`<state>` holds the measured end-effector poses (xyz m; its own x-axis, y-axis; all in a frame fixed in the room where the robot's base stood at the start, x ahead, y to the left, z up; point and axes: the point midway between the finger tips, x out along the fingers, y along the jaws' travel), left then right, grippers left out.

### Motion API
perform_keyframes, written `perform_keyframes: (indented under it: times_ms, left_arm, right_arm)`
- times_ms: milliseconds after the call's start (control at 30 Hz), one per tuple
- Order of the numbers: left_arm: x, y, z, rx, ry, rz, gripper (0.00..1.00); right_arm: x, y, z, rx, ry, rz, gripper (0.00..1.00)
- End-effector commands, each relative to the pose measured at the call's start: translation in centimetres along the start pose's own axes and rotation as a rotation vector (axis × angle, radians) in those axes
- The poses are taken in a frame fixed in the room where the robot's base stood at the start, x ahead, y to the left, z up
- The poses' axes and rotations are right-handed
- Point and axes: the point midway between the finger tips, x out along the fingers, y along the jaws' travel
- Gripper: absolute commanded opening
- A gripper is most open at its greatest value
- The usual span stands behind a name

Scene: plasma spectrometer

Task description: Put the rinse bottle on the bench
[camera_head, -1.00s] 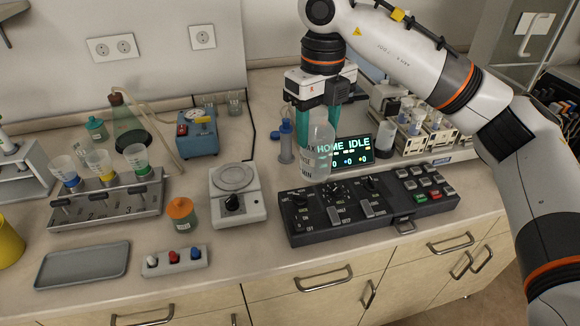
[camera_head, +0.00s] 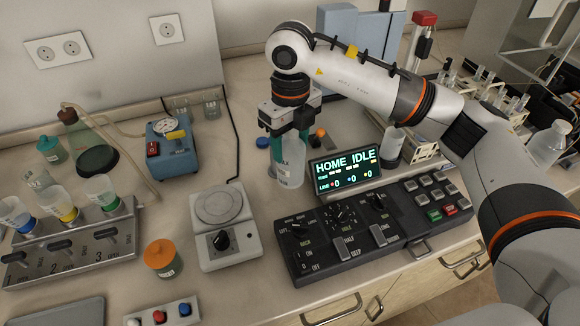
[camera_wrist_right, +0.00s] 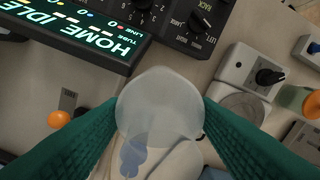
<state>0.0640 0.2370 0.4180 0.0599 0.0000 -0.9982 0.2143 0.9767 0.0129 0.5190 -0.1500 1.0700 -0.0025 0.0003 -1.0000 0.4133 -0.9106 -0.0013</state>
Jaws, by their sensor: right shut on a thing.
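The rinse bottle (camera_head: 290,172) is a translucent, pale bottle with dark lettering on its side. It is upright, between the white hotplate and the lit display, behind the black control panel. My right gripper (camera_head: 290,143) is shut on its upper part, with teal fingers on either side. In the right wrist view the bottle's rounded top (camera_wrist_right: 160,105) fills the gap between the fingers. The bottle's base is at or just above the bench (camera_head: 262,190); I cannot tell if it touches. My left gripper is not in view.
The display (camera_head: 345,172) stands close right of the bottle. The control panel (camera_head: 375,230) is in front, the hotplate (camera_head: 222,225) to the left. A blue pump (camera_head: 170,150) and tubing are farther left. A blue cap (camera_head: 262,142) and orange-topped item (camera_head: 320,132) are behind.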

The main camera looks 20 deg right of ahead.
Motion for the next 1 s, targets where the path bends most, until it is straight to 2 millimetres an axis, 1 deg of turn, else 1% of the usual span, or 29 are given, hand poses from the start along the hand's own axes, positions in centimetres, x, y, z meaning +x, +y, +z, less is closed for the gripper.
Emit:
perform_keyframes:
  times_ms: [33,100,200,300,367,600,667,867,967,1000]
  left_arm:
    - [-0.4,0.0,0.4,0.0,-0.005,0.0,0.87]
    - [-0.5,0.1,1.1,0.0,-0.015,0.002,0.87]
    - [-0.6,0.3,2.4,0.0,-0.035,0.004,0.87]
    - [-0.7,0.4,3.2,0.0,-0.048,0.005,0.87]
    - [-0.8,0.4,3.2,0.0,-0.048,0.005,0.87]
    - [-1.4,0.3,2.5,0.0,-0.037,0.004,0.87]
    - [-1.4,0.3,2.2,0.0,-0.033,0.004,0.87]
    - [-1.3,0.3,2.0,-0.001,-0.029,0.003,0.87]
    - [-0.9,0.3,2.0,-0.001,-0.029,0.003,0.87]
    - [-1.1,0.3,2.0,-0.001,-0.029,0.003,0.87]
  right_arm:
    - [0.9,0.0,0.0,0.001,-0.002,-0.001,0.09]
    - [2.1,0.0,0.1,0.0,0.0,-0.001,0.09]
    - [3.0,0.0,0.0,0.0,0.001,0.0,0.09]
    - [3.6,0.0,-0.1,0.0,0.002,0.0,0.09]
    - [4.2,0.0,0.0,0.001,0.001,0.0,0.09]
    - [7.6,0.1,0.0,0.001,0.0,0.0,0.09]
    - [7.9,0.1,-0.1,0.0,0.003,0.0,0.09]
    - [7.9,0.0,-0.1,0.0,0.004,0.0,0.09]
    - [8.3,0.0,-0.1,0.0,0.003,0.0,0.09]
    - [8.2,0.0,-0.1,0.0,0.003,0.0,0.58]
